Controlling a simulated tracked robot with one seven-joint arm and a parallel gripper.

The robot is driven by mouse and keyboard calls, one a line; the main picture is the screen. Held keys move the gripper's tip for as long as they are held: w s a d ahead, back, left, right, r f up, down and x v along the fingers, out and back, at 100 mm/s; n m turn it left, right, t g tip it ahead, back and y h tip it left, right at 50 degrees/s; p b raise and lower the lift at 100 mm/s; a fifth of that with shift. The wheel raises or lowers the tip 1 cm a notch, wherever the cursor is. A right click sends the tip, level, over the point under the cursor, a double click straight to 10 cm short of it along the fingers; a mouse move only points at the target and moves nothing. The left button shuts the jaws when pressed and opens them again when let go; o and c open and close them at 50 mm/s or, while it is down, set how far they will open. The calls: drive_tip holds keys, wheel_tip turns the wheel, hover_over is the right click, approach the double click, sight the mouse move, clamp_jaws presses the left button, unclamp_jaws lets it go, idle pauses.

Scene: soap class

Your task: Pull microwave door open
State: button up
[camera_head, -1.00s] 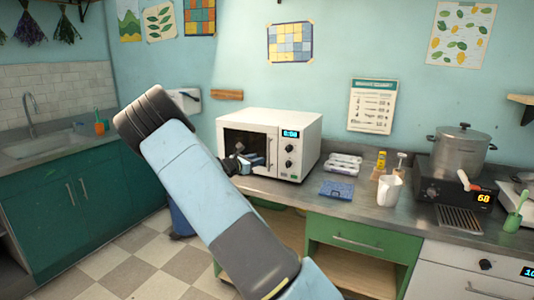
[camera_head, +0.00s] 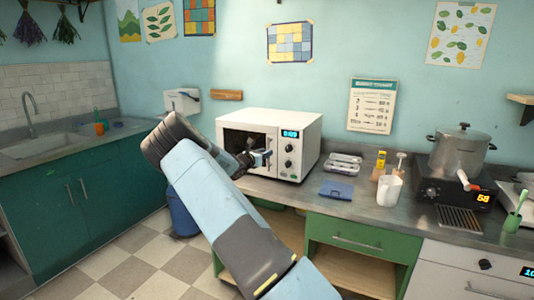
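The white microwave (camera_head: 302,132) stands on the counter at the centre, with a dark door window (camera_head: 277,143), a lit display and two knobs on its right side. Its door looks shut. My gripper (camera_head: 266,157) is in front of the right part of the door, close to where the handle would be. My arm hides the lower left of the microwave. The gripper is small and dark here, and I cannot tell whether its fingers are open or touch the handle.
Right of the microwave on the grey counter (camera_head: 300,194) are a blue item (camera_head: 336,190), a white jug (camera_head: 390,190), small bottles and a steel pot (camera_head: 460,152) on a hot plate. A green drawer (camera_head: 358,238) is below. A blue bin (camera_head: 183,212) stands on the floor at left.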

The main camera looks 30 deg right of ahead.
drive_tip(key=shift+x, duration=1.5)
drive_tip(key=shift+c, duration=0.4)
clamp_jaws()
